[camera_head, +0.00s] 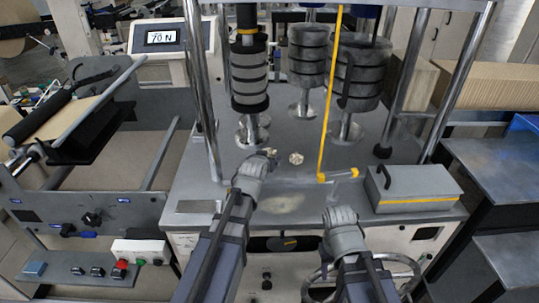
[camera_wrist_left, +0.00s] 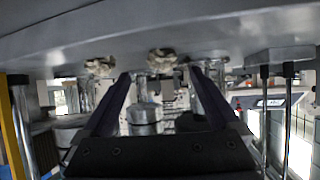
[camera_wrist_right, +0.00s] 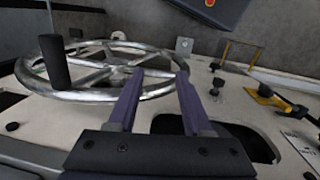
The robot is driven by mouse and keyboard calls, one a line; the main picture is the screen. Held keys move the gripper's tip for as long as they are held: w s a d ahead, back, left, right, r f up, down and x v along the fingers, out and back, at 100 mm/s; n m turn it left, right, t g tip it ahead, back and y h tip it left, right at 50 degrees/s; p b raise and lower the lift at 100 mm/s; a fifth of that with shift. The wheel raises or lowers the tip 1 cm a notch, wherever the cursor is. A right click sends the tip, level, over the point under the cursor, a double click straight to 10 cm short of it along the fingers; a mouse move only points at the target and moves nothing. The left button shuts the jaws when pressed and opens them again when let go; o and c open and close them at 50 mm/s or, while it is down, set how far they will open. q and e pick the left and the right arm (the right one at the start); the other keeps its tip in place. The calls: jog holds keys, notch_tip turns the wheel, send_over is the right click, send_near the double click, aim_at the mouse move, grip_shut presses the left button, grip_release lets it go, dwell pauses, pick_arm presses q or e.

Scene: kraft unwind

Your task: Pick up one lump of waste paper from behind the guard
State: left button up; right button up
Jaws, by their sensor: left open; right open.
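Two small crumpled beige lumps of waste paper lie on the grey machine deck (camera_head: 222,172): one (camera_head: 296,158) is in the clear, the other (camera_head: 270,153) is partly hidden by my left gripper (camera_head: 267,154). The left wrist view looks inverted, with the deck along the top; one lump (camera_wrist_left: 162,60) shows between the open fingertips and another (camera_wrist_left: 99,66) to the left. Contact cannot be told. My right gripper (camera_head: 340,212) is low at the deck's front edge; its open, empty fingers (camera_wrist_right: 158,76) point towards a handwheel (camera_wrist_right: 95,72).
Chrome posts (camera_head: 198,90) and a yellow-edged upright (camera_head: 331,90) frame the deck. Stacked dark cylinders (camera_head: 249,75) stand on pedestals behind the lumps. A grey box with a yellow stripe (camera_head: 413,187) sits at right. A flat plate (camera_head: 199,206) lies at front left.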

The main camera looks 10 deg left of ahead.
aim_at(269, 154)
pick_arm(q)
jog(key=b+x, duration=0.3)
jog(key=x, duration=0.4)
jog(key=shift+w+a, duration=0.1)
jog(key=shift+w, duration=0.05)
jog(key=shift+r, duration=0.1)
jog(key=shift+c, duration=0.4)
jog(key=c, duration=1.3)
